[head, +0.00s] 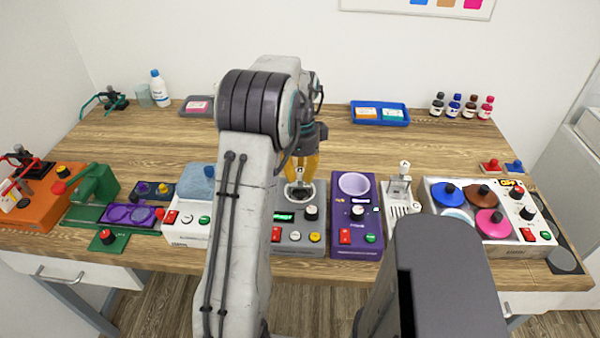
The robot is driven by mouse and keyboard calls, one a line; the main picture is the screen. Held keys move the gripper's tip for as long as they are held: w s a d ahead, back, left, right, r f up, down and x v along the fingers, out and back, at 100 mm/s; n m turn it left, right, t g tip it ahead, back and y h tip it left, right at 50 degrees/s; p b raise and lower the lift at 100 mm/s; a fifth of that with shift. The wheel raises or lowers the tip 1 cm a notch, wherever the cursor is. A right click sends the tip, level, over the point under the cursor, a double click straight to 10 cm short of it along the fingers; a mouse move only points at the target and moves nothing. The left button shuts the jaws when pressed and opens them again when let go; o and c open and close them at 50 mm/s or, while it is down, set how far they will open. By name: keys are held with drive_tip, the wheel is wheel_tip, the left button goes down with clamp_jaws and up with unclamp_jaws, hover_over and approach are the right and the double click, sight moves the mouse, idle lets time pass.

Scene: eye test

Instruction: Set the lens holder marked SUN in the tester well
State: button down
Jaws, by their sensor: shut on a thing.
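My gripper (301,165), with yellow fingers, points down over the back of a grey box (288,247). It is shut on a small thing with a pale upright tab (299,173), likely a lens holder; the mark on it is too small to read. Just below is a round well with a pale rim (312,192) and dark inside. I cannot tell whether the held thing is in this well or just above it. The grey box has a lit green display, a dark knob and red and yellow buttons. My arm hides its left part.
To the right stand a purple box (343,215) with a pale round top, a white device (398,193) and a white box with coloured discs (508,235). To the left are a white box with a blue top (187,222) and a green device (95,190).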

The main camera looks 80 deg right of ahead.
drive_tip(key=shift+f, duration=0.3)
idle(0.7)
drive_tip(key=c, duration=0.7)
unclamp_jaws()
drive_tip(key=shift+r, duration=0.2)
drive_tip(key=shift+r+p, duration=2.45)
drive_tip(key=shift+r, duration=0.4)
